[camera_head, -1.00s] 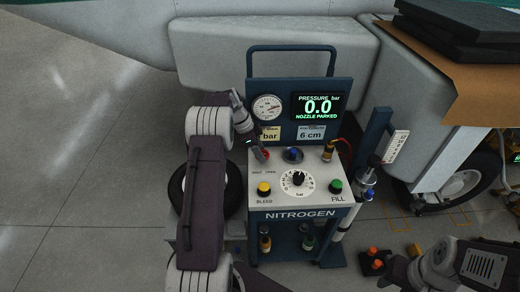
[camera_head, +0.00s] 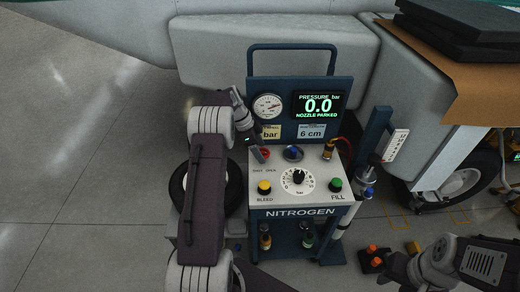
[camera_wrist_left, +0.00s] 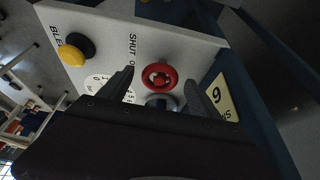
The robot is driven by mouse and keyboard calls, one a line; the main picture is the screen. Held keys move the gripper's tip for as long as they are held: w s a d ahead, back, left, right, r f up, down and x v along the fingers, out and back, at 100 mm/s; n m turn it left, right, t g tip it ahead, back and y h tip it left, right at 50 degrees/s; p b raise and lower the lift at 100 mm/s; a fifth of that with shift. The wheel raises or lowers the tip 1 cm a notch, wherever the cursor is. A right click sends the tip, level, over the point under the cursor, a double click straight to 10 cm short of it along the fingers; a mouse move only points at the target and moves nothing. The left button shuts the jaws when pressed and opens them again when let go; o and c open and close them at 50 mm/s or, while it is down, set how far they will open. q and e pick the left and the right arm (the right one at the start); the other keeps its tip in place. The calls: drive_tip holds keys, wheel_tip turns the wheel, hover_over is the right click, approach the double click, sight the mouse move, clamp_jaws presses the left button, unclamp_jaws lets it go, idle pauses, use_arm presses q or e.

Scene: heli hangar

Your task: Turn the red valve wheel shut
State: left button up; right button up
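The red valve wheel (camera_head: 265,154) sits at the left of the white top of the nitrogen cart, by the SHUT/OPEN lettering. In the left wrist view the red wheel (camera_wrist_left: 159,77) shows as a ring ahead of my fingers, between their lines. My left gripper (camera_head: 257,152) is at the wheel in the head view and partly covers it. In the left wrist view its two fingers (camera_wrist_left: 160,92) stand apart with nothing clamped between them; I cannot tell whether they touch the wheel. My right arm is at the lower right; its fingertips are not clear.
The cart panel has a yellow BLEED button (camera_head: 264,187), a green FILL button (camera_head: 335,185), a black dial (camera_head: 298,178) and a blue knob (camera_head: 293,153). The display (camera_head: 318,104) reads 0.0, nozzle parked. A blue post (camera_head: 372,142) stands right of the cart. Floor at left is clear.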

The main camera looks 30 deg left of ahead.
use_arm(q)
drive_tip(key=p+v, duration=0.1)
drive_tip(key=v, duration=0.8)
drive_tip(key=s+d+r+n+g+y+p, duration=0.1)
drive_tip(key=s+d+r+n+p, duration=0.1)
drive_tip(key=s+d+n+p, duration=0.3)
drive_tip(key=s+d+r+n+y+p, duration=0.15)
drive_tip(key=s+d, duration=0.25)
drive_tip(key=d, duration=0.4)
drive_tip(key=s+d+n+y+p, duration=0.1)
drive_tip(key=s+d+n+p, duration=0.2)
drive_tip(key=s, duration=1.1)
drive_tip(key=d+n, duration=0.2)
drive_tip(key=d, duration=0.1)
drive_tip(key=shift+s+r, duration=0.25)
drive_tip(key=shift+s, duration=0.1)
drive_tip(key=shift+n, duration=0.25)
